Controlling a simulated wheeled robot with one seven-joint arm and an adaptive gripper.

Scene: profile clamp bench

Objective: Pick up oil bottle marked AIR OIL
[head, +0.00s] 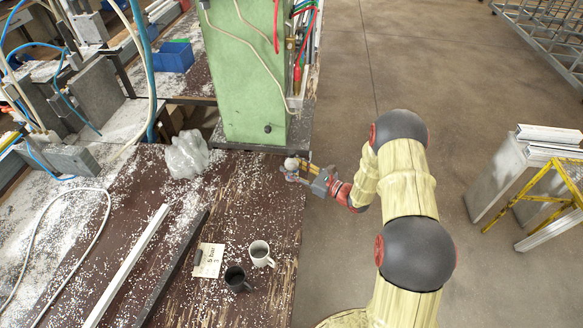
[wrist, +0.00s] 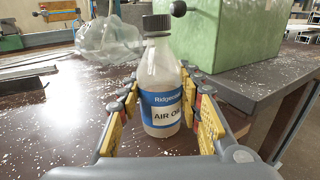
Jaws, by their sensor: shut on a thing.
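The oil bottle (wrist: 159,85) is clear, with a black cap and a blue-and-white label reading AIR OIL. It stands upright on the brown bench top, between the yellow-padded fingers of my gripper (wrist: 160,125) in the wrist view. My gripper is shut on it, with one finger at each side; the label faces the wrist camera. In the head view the bottle (head: 291,165) is small, near the bench's right edge, with my gripper (head: 303,170) reaching it from the right.
A green block (head: 245,75) stands just behind the bottle. A crumpled clear plastic bag (head: 186,155) lies to the left. A white mug (head: 261,253), a dark mug (head: 237,279) and a card (head: 208,260) are nearer the front. White chips litter the bench.

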